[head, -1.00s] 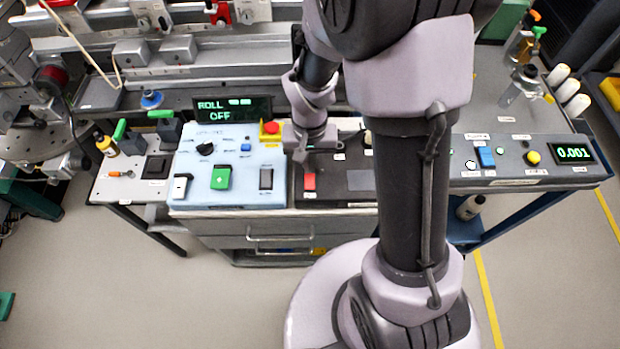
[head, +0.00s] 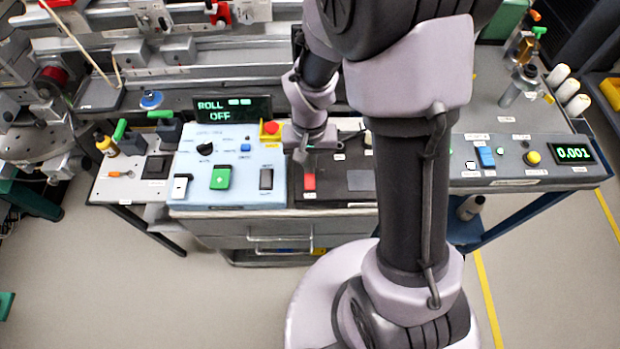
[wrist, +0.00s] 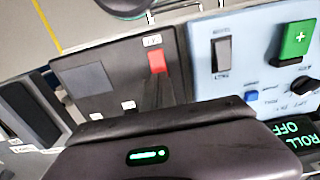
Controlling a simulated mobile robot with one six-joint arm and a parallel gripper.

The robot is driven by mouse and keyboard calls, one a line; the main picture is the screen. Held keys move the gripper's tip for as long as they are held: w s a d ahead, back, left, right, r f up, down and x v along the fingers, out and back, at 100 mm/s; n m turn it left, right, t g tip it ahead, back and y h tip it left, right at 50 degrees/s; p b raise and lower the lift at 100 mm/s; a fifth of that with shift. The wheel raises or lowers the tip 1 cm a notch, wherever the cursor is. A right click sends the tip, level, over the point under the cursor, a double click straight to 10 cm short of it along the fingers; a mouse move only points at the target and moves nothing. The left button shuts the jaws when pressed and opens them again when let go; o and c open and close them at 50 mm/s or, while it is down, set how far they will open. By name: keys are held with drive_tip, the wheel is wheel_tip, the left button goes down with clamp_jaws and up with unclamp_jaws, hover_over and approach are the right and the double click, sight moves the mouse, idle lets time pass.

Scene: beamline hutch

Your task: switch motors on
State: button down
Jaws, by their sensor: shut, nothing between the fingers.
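A red rocker switch (head: 309,181) sits on a dark panel (head: 335,196) in the middle of the bench. It also shows in the wrist view (wrist: 157,62), upper middle, with a small label that I cannot read. My gripper (head: 304,160) is shut and empty, pointing down over the dark panel just behind the red switch. In the wrist view its dark fingers (wrist: 157,92) lie close to the red switch; I cannot tell whether they touch. The display (head: 232,108) reads "ROLL OFF".
Left of the dark panel is a light blue panel (head: 240,190) with a green switch (head: 221,178), a black knob (head: 205,149) and a red button on yellow (head: 271,129). At right, a grey panel has a yellow button (head: 533,158) and a display (head: 573,153) reading 0.001.

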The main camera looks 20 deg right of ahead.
drive_tip(key=shift+f+b, duration=0.9)
drive_tip(key=shift+f, duration=0.1)
idle(0.7)
wheel_tip(320, 180, up, 7)
drive_tip(key=p, duration=0.5)
drive_tip(key=shift+r+p, duration=0.15)
drive_tip(key=shift+p, duration=0.25)
